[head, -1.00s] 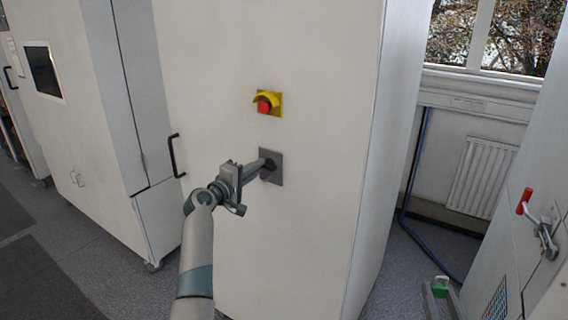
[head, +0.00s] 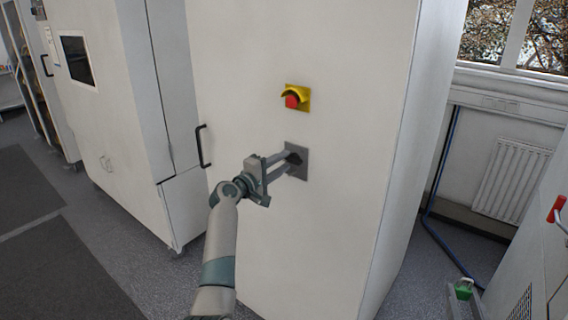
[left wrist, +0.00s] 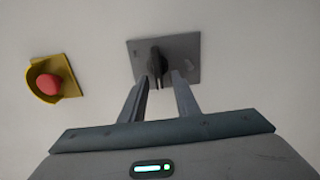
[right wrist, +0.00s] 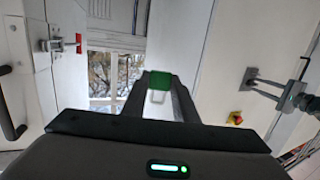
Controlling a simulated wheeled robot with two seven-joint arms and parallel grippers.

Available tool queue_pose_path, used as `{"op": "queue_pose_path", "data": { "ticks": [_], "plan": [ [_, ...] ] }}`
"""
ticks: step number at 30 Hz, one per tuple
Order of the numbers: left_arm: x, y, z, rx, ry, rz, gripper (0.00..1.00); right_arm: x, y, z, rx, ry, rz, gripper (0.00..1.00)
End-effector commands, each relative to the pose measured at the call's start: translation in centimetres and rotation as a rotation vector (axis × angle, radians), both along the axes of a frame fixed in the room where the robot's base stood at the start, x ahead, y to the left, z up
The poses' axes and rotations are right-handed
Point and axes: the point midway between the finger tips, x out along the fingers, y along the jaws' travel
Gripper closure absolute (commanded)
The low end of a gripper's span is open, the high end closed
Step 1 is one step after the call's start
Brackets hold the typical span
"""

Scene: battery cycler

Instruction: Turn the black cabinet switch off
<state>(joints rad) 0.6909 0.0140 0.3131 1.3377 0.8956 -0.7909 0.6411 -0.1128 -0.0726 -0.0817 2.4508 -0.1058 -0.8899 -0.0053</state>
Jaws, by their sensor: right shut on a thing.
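The black switch knob (left wrist: 156,66) sits on a grey square plate (head: 303,171) on the white cabinet front. The plate also shows in the left wrist view (left wrist: 186,50). My left gripper (head: 283,163) is at the plate with its fingers apart. In the left wrist view its fingertips (left wrist: 162,84) point at the knob, which stands nearer the left finger. I cannot tell whether they touch it. My right gripper (right wrist: 159,84) is shut on a green padlock (right wrist: 158,78) with a pale shackle, away from the switch. The padlock shows at the lower right in the head view (head: 463,289).
A red emergency button (head: 292,101) on a yellow mount is just above the switch plate. A black cabinet handle (head: 203,147) is to the left. A red-handled latch (head: 556,209) is at the right edge. Grey floor (head: 115,225) is clear at left.

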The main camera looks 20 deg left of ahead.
Motion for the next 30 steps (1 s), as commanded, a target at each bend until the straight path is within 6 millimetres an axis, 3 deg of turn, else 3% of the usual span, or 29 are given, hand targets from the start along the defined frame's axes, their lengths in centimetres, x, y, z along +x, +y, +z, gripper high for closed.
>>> {"op": "queue_pose_path", "data": {
  "ticks": [14, 30],
  "plan": [
    [-1.1, 0.4, -0.1, 0.002, -0.002, 0.0, 0.71, 0.0, 0.0, -0.6, 0.0, -0.001, 0.0, 0.9],
    [-8.5, 3.2, -0.4, 0.004, -0.001, 0.001, 0.71, 0.0, 0.0, -3.9, 0.0, -0.001, 0.0, 0.9]
  ]
}}
